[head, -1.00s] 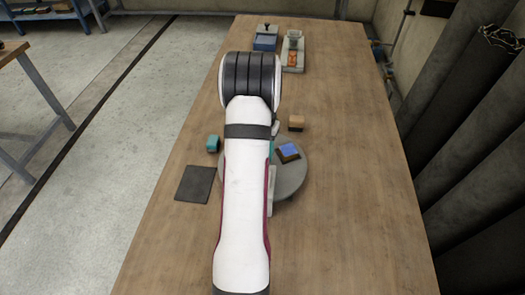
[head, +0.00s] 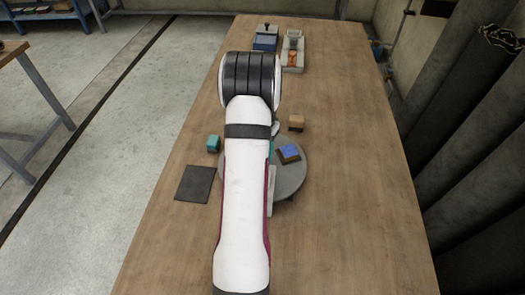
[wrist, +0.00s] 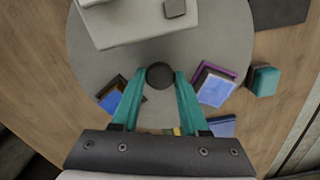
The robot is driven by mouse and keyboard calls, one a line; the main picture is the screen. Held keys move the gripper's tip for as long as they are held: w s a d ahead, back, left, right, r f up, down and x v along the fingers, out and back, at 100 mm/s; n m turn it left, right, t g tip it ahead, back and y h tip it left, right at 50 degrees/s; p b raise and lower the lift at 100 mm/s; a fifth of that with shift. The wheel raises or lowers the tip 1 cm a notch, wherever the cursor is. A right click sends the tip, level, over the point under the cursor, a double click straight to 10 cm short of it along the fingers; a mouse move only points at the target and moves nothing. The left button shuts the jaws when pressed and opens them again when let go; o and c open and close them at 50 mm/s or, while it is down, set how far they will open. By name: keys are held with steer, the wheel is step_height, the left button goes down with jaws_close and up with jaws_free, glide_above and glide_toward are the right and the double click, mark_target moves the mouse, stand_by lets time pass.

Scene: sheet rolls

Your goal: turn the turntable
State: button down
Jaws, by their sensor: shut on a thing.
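The turntable is a grey round disc; its right part (head: 297,182) shows in the head view, and my arm hides the rest. It fills much of the wrist view (wrist: 100,62). In the wrist view my gripper (wrist: 163,77) has its teal fingers shut on a dark round knob (wrist: 160,74), one finger on each side. The knob is hidden in the head view. A blue-topped block on a dark base (head: 289,152) sits on the disc; it also shows left of the fingers in the wrist view (wrist: 124,92).
A pale grey block (wrist: 140,22) and a purple-and-blue piece (wrist: 215,86) flank the knob. Beside the disc are a teal block (head: 213,143), a wooden block (head: 296,123) and a dark mat (head: 194,184). Fixtures (head: 293,52) stand at the back. The table's right side is clear.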

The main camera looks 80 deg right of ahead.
steer(key=shift+m, duration=2.8)
steer(key=shift+r+m, duration=0.1)
steer(key=shift+m, duration=8.6)
steer(key=shift+c, duration=2.1)
jaws_free()
